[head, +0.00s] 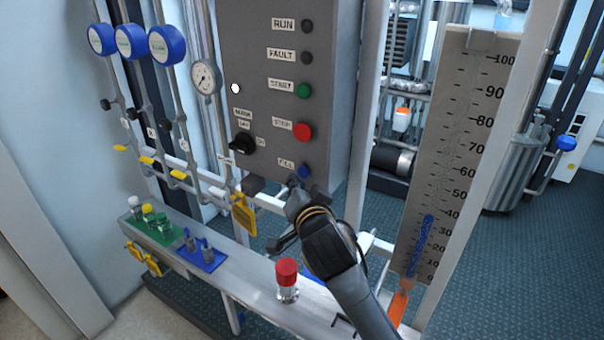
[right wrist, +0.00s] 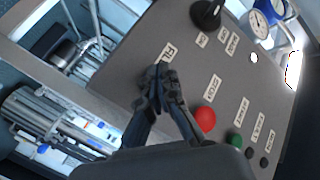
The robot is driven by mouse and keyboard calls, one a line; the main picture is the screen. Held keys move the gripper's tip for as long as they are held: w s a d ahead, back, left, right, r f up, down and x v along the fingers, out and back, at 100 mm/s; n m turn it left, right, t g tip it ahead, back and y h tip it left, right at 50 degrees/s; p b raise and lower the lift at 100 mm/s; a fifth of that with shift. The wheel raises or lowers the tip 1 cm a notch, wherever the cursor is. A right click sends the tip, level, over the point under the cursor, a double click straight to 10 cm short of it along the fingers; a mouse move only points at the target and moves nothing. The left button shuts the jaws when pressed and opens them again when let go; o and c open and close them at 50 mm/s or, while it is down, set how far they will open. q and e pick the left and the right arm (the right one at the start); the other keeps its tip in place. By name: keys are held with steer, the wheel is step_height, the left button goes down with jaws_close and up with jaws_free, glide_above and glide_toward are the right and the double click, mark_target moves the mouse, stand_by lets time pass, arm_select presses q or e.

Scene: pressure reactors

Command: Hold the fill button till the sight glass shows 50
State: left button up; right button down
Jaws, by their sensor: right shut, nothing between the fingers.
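In the right wrist view the shut fingertips (right wrist: 160,78) are just below the FILL label (right wrist: 167,53) and hide the button. The sight glass scale (head: 455,130) stands to the right, with a blue liquid column (head: 419,245) whose top is near the 40 mark. My left gripper is not in view.
The red stop button (head: 302,131) and green start button (head: 303,91) are above the fill button. A black selector knob (head: 243,144) is to the left. A red-capped vial (head: 287,281) stands on the ledge (head: 235,283) below, close to my right arm.

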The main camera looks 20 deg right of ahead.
steer(key=shift+d, duration=0.1)
stand_by(0.7)
steer(key=shift+w+d, duration=0.25)
steer(key=shift+w+d+p, duration=0.25)
steer(key=shift+d+p, duration=0.1)
steer(key=shift+d, duration=0.05)
stand_by(1.9)
stand_by(3.2)
steer(key=shift+s+a, duration=0.55)
steer(key=shift+a, duration=0.2)
steer(key=shift+s+a, duration=0.75)
steer(key=shift+a, duration=0.25)
steer(key=shift+s+a, duration=0.75)
steer(key=shift+a, duration=0.2)
